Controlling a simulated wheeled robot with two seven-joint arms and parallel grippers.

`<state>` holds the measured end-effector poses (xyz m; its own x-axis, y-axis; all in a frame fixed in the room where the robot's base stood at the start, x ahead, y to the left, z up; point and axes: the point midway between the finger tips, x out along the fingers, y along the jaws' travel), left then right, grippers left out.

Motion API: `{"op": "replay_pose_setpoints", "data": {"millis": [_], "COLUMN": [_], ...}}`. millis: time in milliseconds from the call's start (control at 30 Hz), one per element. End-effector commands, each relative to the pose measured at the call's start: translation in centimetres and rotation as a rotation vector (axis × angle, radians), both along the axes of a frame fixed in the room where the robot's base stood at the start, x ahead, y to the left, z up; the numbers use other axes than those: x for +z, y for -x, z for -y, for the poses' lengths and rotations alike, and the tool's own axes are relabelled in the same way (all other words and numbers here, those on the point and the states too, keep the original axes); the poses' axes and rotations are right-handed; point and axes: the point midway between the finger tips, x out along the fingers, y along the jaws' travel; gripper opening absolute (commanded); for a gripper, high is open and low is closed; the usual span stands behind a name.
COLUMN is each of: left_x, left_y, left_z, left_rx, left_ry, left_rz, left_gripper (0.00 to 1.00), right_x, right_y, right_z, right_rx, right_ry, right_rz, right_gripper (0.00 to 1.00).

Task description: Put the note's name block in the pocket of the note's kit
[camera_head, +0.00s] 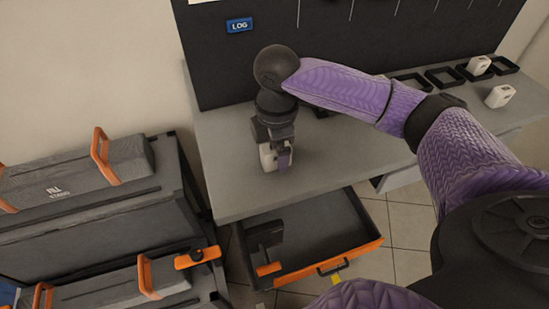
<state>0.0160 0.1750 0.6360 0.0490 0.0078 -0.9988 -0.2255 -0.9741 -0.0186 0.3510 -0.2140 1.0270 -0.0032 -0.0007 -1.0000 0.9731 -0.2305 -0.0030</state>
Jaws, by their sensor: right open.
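My right gripper (277,155) points down over the near left part of the grey bench (335,155) and is open. A white block (267,157) shows at its fingertips, partly hidden by them; I cannot tell whether they touch it. Another white block (499,96) stands at the right of the bench. A third white block (479,65) sits at a black frame-like pocket (444,77) in the row at the back right. Names on the blocks cannot be read. My right forearm hides part of the row. No readable note shows. My left gripper is not in view.
An open drawer (335,258) with an orange front juts out below the bench, with a dark object (264,234) inside. A dark case (75,185) with orange handles stands left. A dark board with a blue LOG label (239,25) rises behind the bench.

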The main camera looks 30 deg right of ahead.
Motion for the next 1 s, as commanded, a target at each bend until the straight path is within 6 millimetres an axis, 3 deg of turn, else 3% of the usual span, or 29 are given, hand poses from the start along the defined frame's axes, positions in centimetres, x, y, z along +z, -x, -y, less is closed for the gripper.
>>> {"op": "replay_pose_setpoints", "data": {"millis": [100,333,767,1000], "left_x": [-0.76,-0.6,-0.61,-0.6], "left_y": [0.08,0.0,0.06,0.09], "left_z": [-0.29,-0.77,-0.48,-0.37], "left_rx": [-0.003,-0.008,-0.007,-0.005], "left_ry": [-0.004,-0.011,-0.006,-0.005], "left_rz": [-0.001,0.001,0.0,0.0], "left_gripper": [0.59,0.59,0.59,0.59], "right_x": [-1.92,-1.98,-1.95,-1.89], "right_y": [0.01,-0.02,-0.02,-0.02], "right_z": [0.02,0.0,-0.02,-0.03], "right_rx": [0.0,0.0,0.0,0.0], "right_ry": [0.001,0.0,0.0,0.0], "right_rz": [0.0,0.003,0.003,0.003], "right_gripper": [0.88,0.88,0.0,0.0]}}
